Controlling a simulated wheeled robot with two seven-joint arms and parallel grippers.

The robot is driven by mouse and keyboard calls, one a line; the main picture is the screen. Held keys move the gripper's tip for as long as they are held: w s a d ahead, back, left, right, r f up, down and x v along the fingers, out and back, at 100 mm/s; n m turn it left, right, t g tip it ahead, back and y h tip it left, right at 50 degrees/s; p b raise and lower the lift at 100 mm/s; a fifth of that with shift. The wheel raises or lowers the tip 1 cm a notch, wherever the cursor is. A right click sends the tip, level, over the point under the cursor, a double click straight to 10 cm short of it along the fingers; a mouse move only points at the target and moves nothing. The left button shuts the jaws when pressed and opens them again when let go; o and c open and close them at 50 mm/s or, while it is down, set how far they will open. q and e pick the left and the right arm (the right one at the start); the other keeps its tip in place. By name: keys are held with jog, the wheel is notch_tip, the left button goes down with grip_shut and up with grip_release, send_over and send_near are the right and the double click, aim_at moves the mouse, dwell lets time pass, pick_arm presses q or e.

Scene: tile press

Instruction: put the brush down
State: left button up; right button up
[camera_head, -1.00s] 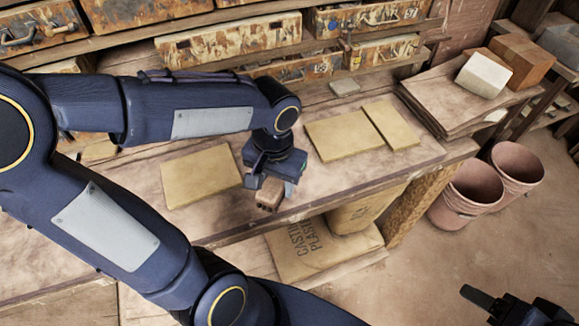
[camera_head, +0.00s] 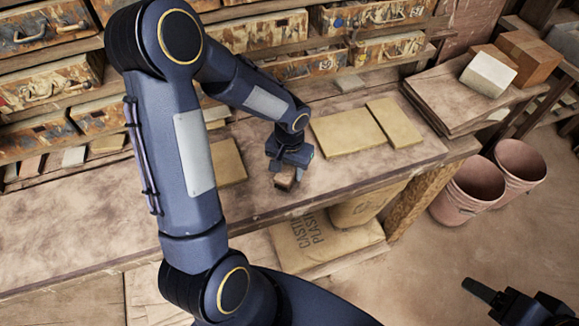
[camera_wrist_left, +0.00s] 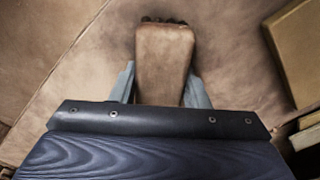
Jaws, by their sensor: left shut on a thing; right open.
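The brush (camera_head: 285,178) is a small brown block, with a dark edge at its far end in the left wrist view (camera_wrist_left: 164,60). My left gripper (camera_head: 284,172) is shut on it, with a finger on each side of the block in the left wrist view (camera_wrist_left: 160,85). The brush is low over the workbench (camera_head: 110,220), close to its front edge. I cannot tell whether it touches the wood. My right gripper (camera_head: 490,295) is at the lower right of the head view, away from the bench, open and with nothing seen in it.
Two flat tan tiles (camera_head: 347,131) (camera_head: 394,122) lie right of the left gripper, and another tile (camera_head: 228,162) lies to its left, partly behind my arm. Painted drawers (camera_head: 262,31) line the back. Pink buckets (camera_head: 468,192) stand on the floor at right.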

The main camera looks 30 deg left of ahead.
aim_at(289, 166)
pick_arm(q)
jog(key=shift+f+b, duration=0.25)
jog(key=shift+b, duration=0.05)
jog(key=o, duration=1.1)
jog(key=shift+r, duration=0.1)
notch_tip(289, 166, up, 12)
jog(key=s+d+r+t+h, duration=0.2)
jog(key=s, duration=0.6)
jog(key=s+d+r+t+h, duration=0.1)
jog(key=s+d+r+t, duration=0.1)
jog(key=s, duration=0.7)
jog(key=shift+r+n+t+h, duration=0.3)
jog(key=shift+r+t+h, duration=0.1)
jog(key=shift+r+t, duration=0.45)
jog(key=shift+d, duration=0.1)
